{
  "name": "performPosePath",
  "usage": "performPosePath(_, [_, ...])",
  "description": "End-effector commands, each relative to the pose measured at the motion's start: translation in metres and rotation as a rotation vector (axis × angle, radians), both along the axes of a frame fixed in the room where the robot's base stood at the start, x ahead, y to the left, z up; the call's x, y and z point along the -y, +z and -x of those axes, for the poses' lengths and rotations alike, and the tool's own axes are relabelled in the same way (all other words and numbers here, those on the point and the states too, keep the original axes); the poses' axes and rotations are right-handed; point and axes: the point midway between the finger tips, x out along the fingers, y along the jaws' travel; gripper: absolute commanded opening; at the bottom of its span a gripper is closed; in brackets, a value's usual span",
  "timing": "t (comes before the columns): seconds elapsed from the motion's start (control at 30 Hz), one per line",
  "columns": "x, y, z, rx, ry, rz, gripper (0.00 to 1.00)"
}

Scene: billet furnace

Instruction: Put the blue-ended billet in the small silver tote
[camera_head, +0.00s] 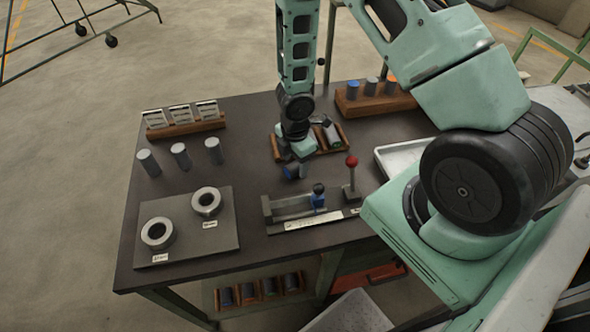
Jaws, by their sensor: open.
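A dark billet with a blue end (291,172) shows just below my gripper (294,160), near the middle of the table. My gripper points down over it, with its jaws open. The hand partly hides the billet, and I cannot tell whether the fingers touch it. Another blue-topped piece (354,88) stands in the wooden block at the back. A silver-grey tote (352,314) shows in part at the bottom edge, below the table top. A shallow silver tray (388,158) lies at the table's right, partly hidden by my arm. I cannot tell which is the small silver tote.
A wooden rack (345,128) with a green-ended billet is behind my gripper. A gauge fixture (300,208) and a red-knobbed lever (351,162) stand in front. A plate with two rings (190,243), grey cylinders (180,155) and a card rack (183,129) are left.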

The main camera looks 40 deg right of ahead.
Motion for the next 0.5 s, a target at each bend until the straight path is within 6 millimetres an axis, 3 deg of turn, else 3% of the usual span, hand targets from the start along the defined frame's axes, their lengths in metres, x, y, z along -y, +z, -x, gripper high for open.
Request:
performPosePath(0.13, [0.0, -0.018, 0.0, -0.001, 0.001, 0.001, 0.61])
performPosePath(0.43, [0.0, -0.021, 0.0, 0.0, -0.002, 0.0, 0.61])
performPosePath(0.5, [0.0, -0.021, 0.0, 0.0, -0.002, 0.0, 0.45])
